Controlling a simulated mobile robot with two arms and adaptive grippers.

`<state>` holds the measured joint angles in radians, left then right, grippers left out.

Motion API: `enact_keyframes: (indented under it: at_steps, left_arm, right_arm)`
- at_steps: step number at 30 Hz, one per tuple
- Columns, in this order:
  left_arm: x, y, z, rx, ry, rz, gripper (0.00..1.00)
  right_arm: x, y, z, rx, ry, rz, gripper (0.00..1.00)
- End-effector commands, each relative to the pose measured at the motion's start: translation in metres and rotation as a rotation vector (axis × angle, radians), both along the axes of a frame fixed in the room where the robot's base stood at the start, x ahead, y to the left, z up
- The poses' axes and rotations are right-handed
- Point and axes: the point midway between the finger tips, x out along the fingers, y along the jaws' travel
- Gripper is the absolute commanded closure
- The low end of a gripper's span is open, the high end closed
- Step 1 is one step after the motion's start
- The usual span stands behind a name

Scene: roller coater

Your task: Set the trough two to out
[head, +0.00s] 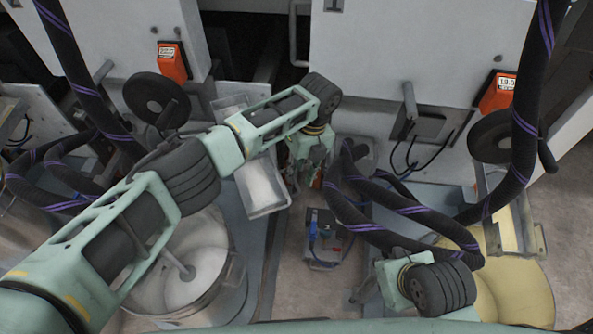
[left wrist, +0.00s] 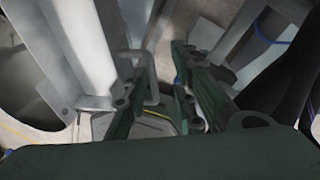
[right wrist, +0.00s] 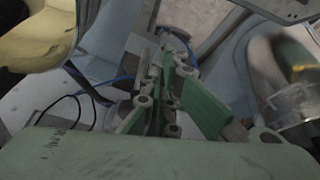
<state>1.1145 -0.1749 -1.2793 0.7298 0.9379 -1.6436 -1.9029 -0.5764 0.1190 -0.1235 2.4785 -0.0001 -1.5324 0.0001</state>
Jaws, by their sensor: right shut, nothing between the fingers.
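A metal trough with a white-coated inside (head: 262,187) hangs over the left side of the gap. Another trough (head: 503,222) hangs at the right, above yellow liquid. I see no number on either trough. My left gripper (head: 308,178) is just right of the white trough, partly hidden by my wrist in the head view. In the left wrist view the left fingers (left wrist: 162,95) are apart, with a grey bent handle (left wrist: 140,68) close to the left finger; whether they touch cannot be told. My right gripper (right wrist: 160,98) is shut and empty, low between the machines.
A pot of white liquid (head: 185,282) stands below the left trough and a yellow vat (head: 515,290) at the right. A small box with blue parts (head: 322,240) is on the floor between. Black handwheels (head: 157,98) and orange displays (head: 172,62) stick out from the machines.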

Motion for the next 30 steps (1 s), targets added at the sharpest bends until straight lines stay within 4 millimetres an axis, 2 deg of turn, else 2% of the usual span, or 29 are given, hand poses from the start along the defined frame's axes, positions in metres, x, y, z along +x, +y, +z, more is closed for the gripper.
enact_keyframes:
  at_steps: [8, 11, 14, 24, 30]
  left_arm:
    - [-0.001, 0.002, -0.001, 0.004, 0.004, 0.000, 0.74]
    - [0.000, 0.001, 0.005, 0.004, 0.004, -0.001, 0.74]
    - [0.001, -0.002, 0.018, 0.002, 0.002, -0.002, 0.74]
    - [0.006, -0.016, 0.088, 0.002, 0.001, -0.002, 0.74]
    - [0.008, -0.020, 0.112, 0.002, 0.002, -0.001, 0.74]
  right_arm:
    - [0.000, 0.000, 0.000, -0.002, 0.000, 0.002, 1.00]
    - [0.000, 0.000, 0.000, -0.001, 0.000, 0.001, 1.00]
    - [0.000, 0.000, 0.000, -0.001, -0.001, 0.001, 1.00]
    - [0.000, 0.000, 0.000, 0.000, -0.001, 0.001, 1.00]
    - [0.000, 0.000, 0.000, 0.000, -0.001, 0.000, 1.00]
